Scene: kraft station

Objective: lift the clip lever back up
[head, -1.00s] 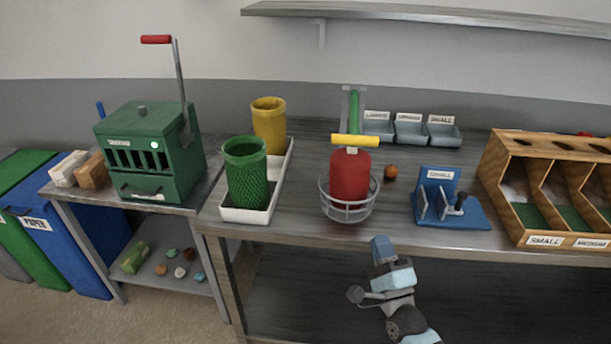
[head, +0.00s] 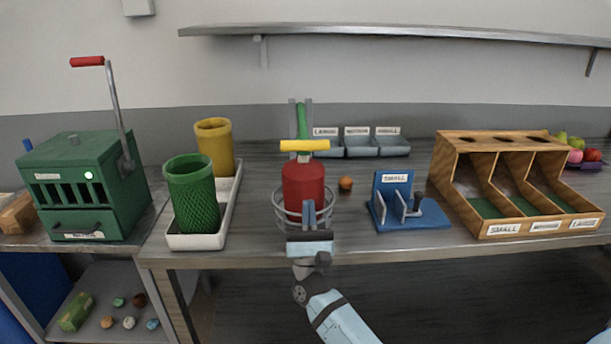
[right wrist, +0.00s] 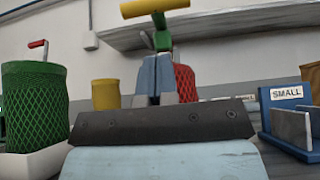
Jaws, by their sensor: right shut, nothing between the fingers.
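The clip lever is a green bar (head: 302,118) with a yellow crosswise handle (head: 305,145), reaching forward from a grey post above a red net bag (head: 303,182). The bag stands in a round wire basket. My right gripper (head: 308,213) is shut and empty, in front of the basket and below the yellow handle. In the right wrist view, the shut fingers (right wrist: 156,78) point up towards the yellow handle (right wrist: 154,8), with the green bar (right wrist: 161,34) behind. I see no contact with the handle. My left gripper is not in view.
A white tray (head: 182,241) with green and yellow net tubes stands left. A small brown ball (head: 346,183) lies right of the basket. A blue stand (head: 392,184) labelled SMALL and a wooden sorter (head: 470,141) stand further right. The bench edge runs in front.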

